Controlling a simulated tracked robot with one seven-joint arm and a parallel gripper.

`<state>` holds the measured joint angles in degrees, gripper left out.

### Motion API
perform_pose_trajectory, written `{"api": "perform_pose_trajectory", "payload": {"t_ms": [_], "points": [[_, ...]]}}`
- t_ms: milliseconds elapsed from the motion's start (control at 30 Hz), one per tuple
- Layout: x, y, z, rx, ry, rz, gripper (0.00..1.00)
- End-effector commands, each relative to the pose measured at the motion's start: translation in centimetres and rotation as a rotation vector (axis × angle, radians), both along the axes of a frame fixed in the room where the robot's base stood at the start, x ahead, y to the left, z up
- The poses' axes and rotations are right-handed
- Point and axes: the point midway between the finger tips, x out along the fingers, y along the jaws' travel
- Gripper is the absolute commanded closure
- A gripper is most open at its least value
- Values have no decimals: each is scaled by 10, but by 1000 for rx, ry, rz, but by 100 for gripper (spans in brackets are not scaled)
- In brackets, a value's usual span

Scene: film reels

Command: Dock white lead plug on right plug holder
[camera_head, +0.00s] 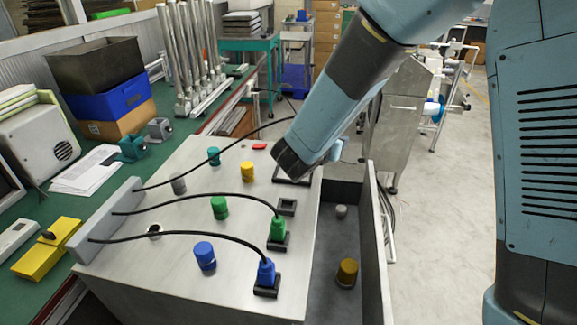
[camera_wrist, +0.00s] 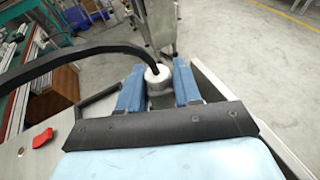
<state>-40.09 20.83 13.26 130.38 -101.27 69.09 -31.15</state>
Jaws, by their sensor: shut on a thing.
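The white lead plug (camera_wrist: 157,80) is pale and round-topped, with a black cable leaving its top in the wrist view. My gripper (camera_wrist: 159,90) is shut on it, one blue finger on each side. In the head view my gripper (camera_head: 328,158) is over the far right corner of the grey panel (camera_head: 190,285), and my arm mostly hides the plug. A dark square frame (camera_head: 291,179), seemingly the white lead's right plug holder, shows partly below my gripper. I cannot tell the gap between plug and frame. The green plug (camera_head: 278,229) and blue plug (camera_head: 266,271) sit in nearer dark holders.
Blue (camera_head: 204,256), green (camera_head: 219,208), yellow (camera_head: 247,172) and teal (camera_head: 213,156) knobs stand on the panel. Black cables arch from a grey block (camera_head: 105,222). A walled trough (camera_head: 372,250) on the right holds a brown-yellow cylinder (camera_head: 347,273). A red piece (camera_wrist: 43,138) lies on the panel.

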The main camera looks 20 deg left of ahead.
Motion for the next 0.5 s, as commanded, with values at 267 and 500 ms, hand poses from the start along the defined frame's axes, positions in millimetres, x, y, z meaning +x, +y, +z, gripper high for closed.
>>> {"api": "perform_pose_trajectory", "payload": {"t_ms": [267,500], "points": [[-75,47,13,2,-1,9,97],[-137,72,20,0,0,11,97]]}}
